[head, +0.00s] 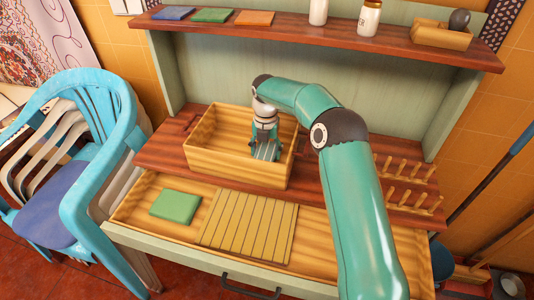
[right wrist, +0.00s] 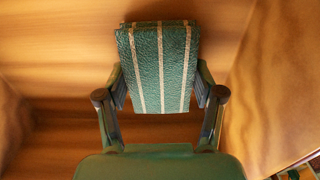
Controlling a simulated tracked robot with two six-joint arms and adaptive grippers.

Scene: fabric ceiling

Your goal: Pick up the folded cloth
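The folded cloth (right wrist: 161,68) is green with pale stripes. In the right wrist view it sits between the two fingers of my right gripper (right wrist: 161,92), which meet its left and right sides. In the head view the right gripper (head: 265,140) points down into the wooden box (head: 222,158), with the cloth (head: 266,153) at its fingertips inside the box walls. Whether the cloth touches the box floor is hard to tell. My left gripper is not in view.
The box stands on a red-brown worktop above an open drawer (head: 130,208) with a green folded piece (head: 175,206) and a slatted board (head: 248,222). A peg rack (head: 408,184) stands right of my arm. A shelf (head: 330,35) runs behind; a blue chair (head: 75,150) stands left.

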